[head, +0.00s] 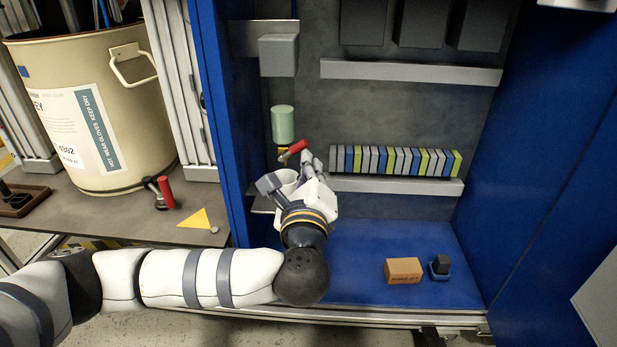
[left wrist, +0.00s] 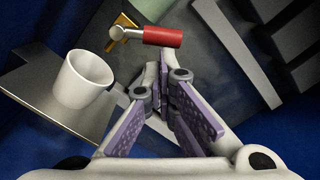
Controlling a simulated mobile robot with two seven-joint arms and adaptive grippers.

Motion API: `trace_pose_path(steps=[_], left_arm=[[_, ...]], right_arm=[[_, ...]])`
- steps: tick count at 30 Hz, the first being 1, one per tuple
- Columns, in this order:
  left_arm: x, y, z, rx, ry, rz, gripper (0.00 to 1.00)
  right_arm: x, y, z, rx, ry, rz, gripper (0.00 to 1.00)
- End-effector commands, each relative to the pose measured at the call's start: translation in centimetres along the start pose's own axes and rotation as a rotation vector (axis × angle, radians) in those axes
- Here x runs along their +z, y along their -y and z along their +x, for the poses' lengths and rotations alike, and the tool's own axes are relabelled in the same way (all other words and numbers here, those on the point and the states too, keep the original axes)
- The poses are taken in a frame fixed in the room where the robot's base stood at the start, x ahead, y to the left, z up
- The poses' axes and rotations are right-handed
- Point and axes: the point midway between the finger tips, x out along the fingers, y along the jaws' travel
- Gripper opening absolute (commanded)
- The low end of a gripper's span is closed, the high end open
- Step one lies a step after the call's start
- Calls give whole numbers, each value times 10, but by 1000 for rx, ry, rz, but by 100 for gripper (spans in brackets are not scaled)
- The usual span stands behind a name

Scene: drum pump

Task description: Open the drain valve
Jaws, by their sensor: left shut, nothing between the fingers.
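The drain valve has a red lever handle (head: 293,150) and a brass body (head: 280,154), under a pale green cylinder (head: 283,124) in the blue cabinet. In the left wrist view the red handle (left wrist: 163,37) lies crosswise just beyond my fingers, with the brass body (left wrist: 121,27) to its left. My left gripper (head: 306,160) is shut and empty, close to the handle; I cannot tell whether it touches. It also shows in the left wrist view (left wrist: 163,82). A white cup (left wrist: 82,79) stands on a shelf below the valve. My right gripper is not in view.
Coloured upright blocks (head: 395,160) line a shelf to the right. An orange box (head: 403,270) and a small dark object (head: 440,266) sit on the blue cabinet floor. A beige drum (head: 95,110) with another red-handled valve (head: 165,193) stands left, beyond the cabinet wall (head: 224,110).

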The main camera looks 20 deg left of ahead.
Motion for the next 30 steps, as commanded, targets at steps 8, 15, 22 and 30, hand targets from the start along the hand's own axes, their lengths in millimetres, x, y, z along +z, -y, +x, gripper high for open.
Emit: trace_pose_path(steps=[8, 15, 22, 30], left_arm=[[13, 10, 1, 0, 4, -40, 0], [23, 14, 1, 1, 4, -38, 0], [29, 16, 2, 1, 3, -38, 0], [33, 17, 2, 1, 3, -38, 0]], right_arm=[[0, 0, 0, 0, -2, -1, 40], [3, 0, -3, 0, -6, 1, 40], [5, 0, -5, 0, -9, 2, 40], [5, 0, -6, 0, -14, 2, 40]])
